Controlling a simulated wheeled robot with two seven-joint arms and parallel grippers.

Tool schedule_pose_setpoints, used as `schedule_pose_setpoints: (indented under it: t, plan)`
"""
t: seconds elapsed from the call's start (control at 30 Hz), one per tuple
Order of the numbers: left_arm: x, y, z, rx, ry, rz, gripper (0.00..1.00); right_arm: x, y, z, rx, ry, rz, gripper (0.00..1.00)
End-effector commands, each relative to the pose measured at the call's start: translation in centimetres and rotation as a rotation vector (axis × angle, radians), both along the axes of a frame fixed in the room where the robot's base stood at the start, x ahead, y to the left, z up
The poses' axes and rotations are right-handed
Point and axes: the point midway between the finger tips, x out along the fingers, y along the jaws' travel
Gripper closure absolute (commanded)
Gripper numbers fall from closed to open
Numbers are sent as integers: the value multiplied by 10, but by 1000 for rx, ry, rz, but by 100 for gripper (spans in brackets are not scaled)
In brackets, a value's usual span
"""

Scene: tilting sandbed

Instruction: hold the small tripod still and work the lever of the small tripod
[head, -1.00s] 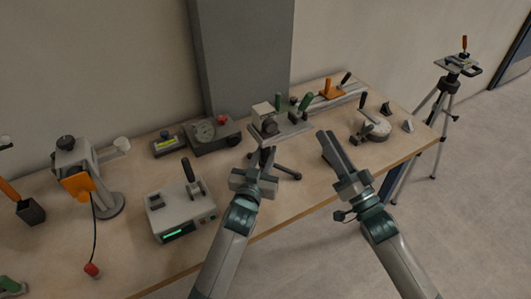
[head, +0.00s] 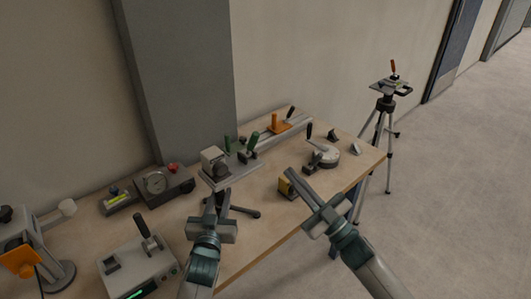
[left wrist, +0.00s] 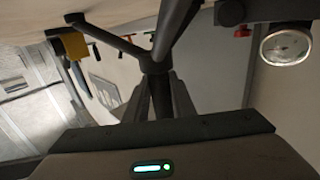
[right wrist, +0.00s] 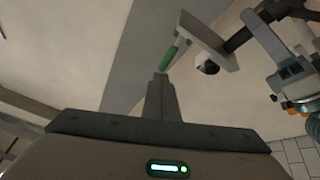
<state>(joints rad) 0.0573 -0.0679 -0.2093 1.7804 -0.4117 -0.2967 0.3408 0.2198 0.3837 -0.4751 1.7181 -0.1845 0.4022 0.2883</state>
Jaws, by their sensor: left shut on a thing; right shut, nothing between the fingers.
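The small tripod stands on the table, its flat top plate (head: 232,177) carrying a grey box with a dark knob (head: 214,160). A lever with a green grip (head: 252,142) stands at the plate's far right side; the right wrist view also shows a green grip (right wrist: 168,58). Dark legs (head: 244,211) spread below. My left gripper (head: 214,198) is shut on the tripod's column (left wrist: 156,64), under the plate and near the leg joint. My right gripper (head: 289,174) is shut and empty, right of the plate and apart from the lever.
A yellow block (head: 285,188) sits beside my right fingers. A round grey device with a black lever (head: 322,156) and an orange slider on a rail (head: 280,127) are behind. A gauge box (head: 165,184) and switch box (head: 137,264) are left. A tall tripod (head: 386,105) stands beyond the table.

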Motion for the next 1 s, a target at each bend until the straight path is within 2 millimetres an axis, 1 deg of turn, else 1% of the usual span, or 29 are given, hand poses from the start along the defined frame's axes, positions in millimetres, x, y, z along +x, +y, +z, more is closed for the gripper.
schedule_pose_setpoints:
  t: [0.3, 0.5, 0.7, 1.0]
  plan:
    - [0, 0, -1, 0, 2, 0, 100, -7, -18, -10, -440, -434, -240, 100]
    - [0, 0, -1, 0, 2, 0, 100, -11, -25, -17, -654, -658, -351, 100]
    - [0, 0, -1, 0, 2, 0, 100, -13, -28, -21, -759, -774, -405, 100]
    - [0, 0, -1, 0, 2, 0, 100, -13, -29, -21, -777, -793, -414, 100]
